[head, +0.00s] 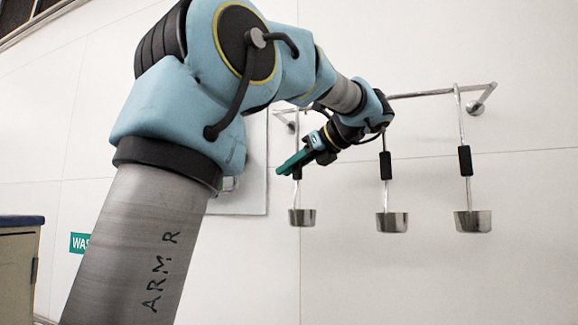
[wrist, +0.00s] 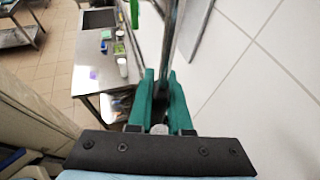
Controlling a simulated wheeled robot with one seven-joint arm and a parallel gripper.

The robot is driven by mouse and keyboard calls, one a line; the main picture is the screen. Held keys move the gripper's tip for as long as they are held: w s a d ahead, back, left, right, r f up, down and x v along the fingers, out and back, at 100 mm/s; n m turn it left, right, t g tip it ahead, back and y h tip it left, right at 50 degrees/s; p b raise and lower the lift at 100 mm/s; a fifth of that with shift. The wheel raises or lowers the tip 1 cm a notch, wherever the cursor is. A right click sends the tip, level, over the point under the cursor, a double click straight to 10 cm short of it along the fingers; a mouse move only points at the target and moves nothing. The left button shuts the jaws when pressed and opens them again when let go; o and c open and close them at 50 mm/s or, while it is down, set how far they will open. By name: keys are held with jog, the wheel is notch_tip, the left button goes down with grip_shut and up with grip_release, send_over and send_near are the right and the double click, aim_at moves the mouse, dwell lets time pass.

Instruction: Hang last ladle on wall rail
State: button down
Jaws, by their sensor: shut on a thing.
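The wall rail (head: 432,93) runs across the white wall in the head view. Two ladles hang from it, a right one (head: 472,221) and a middle one (head: 392,222), upright with black grips and steel cups. The left ladle (head: 302,217) hangs upright with its cup at about the same height. My gripper (head: 287,167) is shut on this left ladle near its grip. In the wrist view, a metal stem (wrist: 168,45) rises between my green fingers (wrist: 163,95).
A panel (head: 250,185) is on the wall behind my arm. A green sign (head: 79,243) and a cabinet (head: 18,270) are at the left. The wrist view shows a steel counter with a sink (wrist: 97,19) and small containers (wrist: 122,67). Bare wall lies below the ladles.

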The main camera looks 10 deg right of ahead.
jog(key=shift+f, duration=0.15)
jog(key=c, duration=0.8)
grip_release()
jog(key=shift+o, duration=0.2)
jog(key=b+v, duration=0.1)
jog(key=v, duration=1)
jog(key=shift+b, duration=0.4)
